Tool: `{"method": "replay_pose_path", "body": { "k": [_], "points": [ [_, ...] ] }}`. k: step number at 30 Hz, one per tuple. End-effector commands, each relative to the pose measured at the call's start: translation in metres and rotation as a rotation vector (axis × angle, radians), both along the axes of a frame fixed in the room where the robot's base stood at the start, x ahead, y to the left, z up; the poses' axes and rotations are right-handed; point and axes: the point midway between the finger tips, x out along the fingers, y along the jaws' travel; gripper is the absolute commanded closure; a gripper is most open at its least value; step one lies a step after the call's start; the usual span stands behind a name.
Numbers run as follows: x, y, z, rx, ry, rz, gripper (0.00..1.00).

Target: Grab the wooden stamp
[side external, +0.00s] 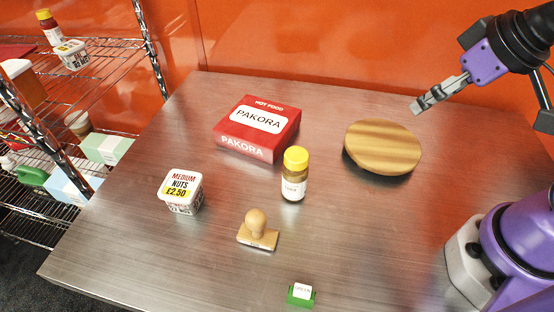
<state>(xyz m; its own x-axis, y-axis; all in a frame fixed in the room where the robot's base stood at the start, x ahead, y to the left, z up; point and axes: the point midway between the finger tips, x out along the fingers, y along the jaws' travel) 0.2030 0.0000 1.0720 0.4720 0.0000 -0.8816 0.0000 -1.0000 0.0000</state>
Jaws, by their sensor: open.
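The wooden stamp (257,233) stands upright on the metal table, with a round knob handle on a rectangular wooden base. It is near the front middle of the table in the side external view. My gripper (422,107) is high at the upper right, above and behind the round wooden board. It is open and empty, far from the stamp and apart from everything. Nothing hides the stamp.
A spice jar with a yellow lid (295,175) stands just behind the stamp. A nuts tub (182,192) is at left, a red pakora box (256,127) behind, a round wooden board (382,148) at right. A small green block (301,295) lies in front. Wire shelving (98,50) stands left.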

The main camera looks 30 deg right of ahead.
Motion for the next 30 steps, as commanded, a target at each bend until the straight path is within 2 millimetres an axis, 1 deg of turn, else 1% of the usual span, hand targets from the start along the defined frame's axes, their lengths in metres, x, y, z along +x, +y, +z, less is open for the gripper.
{"method": "replay_pose_path", "body": {
  "k": [5, 7, 8, 10, 11, 12, 13, 14, 15, 18, 19, 21, 24, 30],
  "points": [
    [0.002, 0.003, 0.000, 0.002, 0.001, 0.011, 0.29],
    [0.009, 0.013, -0.002, 0.012, 0.006, 0.054, 0.29],
    [0.013, 0.021, -0.003, 0.020, 0.011, 0.086, 0.29],
    [0.026, 0.048, -0.008, 0.047, 0.021, 0.177, 0.29],
    [0.032, 0.063, -0.011, 0.063, 0.026, 0.224, 0.29],
    [0.038, 0.084, -0.016, 0.086, 0.036, 0.286, 0.29],
    [0.041, 0.100, -0.019, 0.106, 0.044, 0.332, 0.29],
    [0.043, 0.116, -0.023, 0.126, 0.052, 0.375, 0.29],
    [0.044, 0.137, -0.029, 0.152, 0.064, 0.428, 0.29],
    [0.041, 0.182, -0.042, 0.214, 0.096, 0.535, 0.29],
    [0.039, 0.192, -0.045, 0.228, 0.105, 0.558, 0.29],
    [0.035, 0.210, -0.051, 0.255, 0.120, 0.597, 0.29],
    [0.032, 0.225, -0.060, 0.276, 0.133, 0.623, 0.29],
    [0.038, 0.240, -0.087, 0.277, 0.136, 0.625, 0.29]
  ]
}}
